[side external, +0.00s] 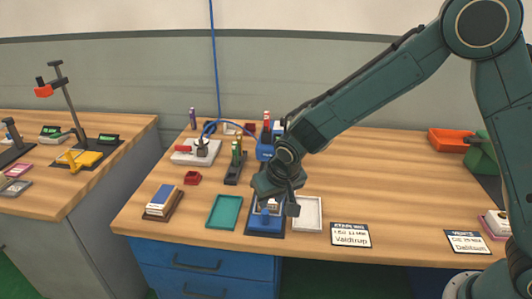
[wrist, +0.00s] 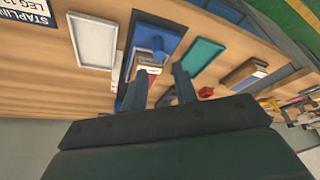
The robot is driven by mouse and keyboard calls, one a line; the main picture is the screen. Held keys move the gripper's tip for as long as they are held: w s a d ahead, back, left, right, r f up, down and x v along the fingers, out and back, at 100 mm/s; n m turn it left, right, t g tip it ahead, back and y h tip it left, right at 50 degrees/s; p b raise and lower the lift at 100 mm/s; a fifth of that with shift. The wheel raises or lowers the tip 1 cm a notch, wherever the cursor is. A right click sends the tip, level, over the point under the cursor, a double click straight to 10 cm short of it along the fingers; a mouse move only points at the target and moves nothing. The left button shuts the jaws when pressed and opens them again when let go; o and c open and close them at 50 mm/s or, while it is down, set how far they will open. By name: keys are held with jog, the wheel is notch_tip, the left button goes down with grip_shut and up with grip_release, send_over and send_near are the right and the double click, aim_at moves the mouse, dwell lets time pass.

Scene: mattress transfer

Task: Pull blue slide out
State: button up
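The blue slide (side external: 262,225) sits in a dark-based fixture near the front edge of the wooden table, with a blue knob on it. In the wrist view the blue slide (wrist: 165,30) and its round knob (wrist: 158,46) lie beyond my fingertips. A small light block with a reddish part (wrist: 149,66) sits by the slide, nearer my fingers. My gripper (side external: 280,205) is above the fixture and partly hides it. In the wrist view my gripper (wrist: 159,84) has its two fingers apart with nothing visibly held. I cannot tell its exact height above the fixture.
A teal tray (side external: 223,212) lies left of the fixture and a white tray (side external: 307,214) right of it. A blue-and-white block on a brown base (side external: 163,203) is further left. Label cards (side external: 350,235) lie to the right. A gadget with a blue cable (side external: 197,151) stands behind.

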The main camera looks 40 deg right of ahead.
jog(key=v, duration=0.3)
jog(key=shift+s+r, duration=0.2)
jog(key=shift+r, duration=0.15)
jog(key=s+d+r, duration=0.9)
jog(key=s+r, duration=0.1)
jog(key=r, duration=0.3)
jog(key=s+d+r+n, duration=0.1)
jog(key=s+d, duration=0.1)
jog(key=s, duration=0.6)
jog(key=s+d+r+n+t, duration=0.1)
jog(key=s+d+r, duration=0.1)
jog(key=s, duration=0.7)
jog(key=shift+d+y, duration=0.4)
jog(key=shift+d, duration=0.3)
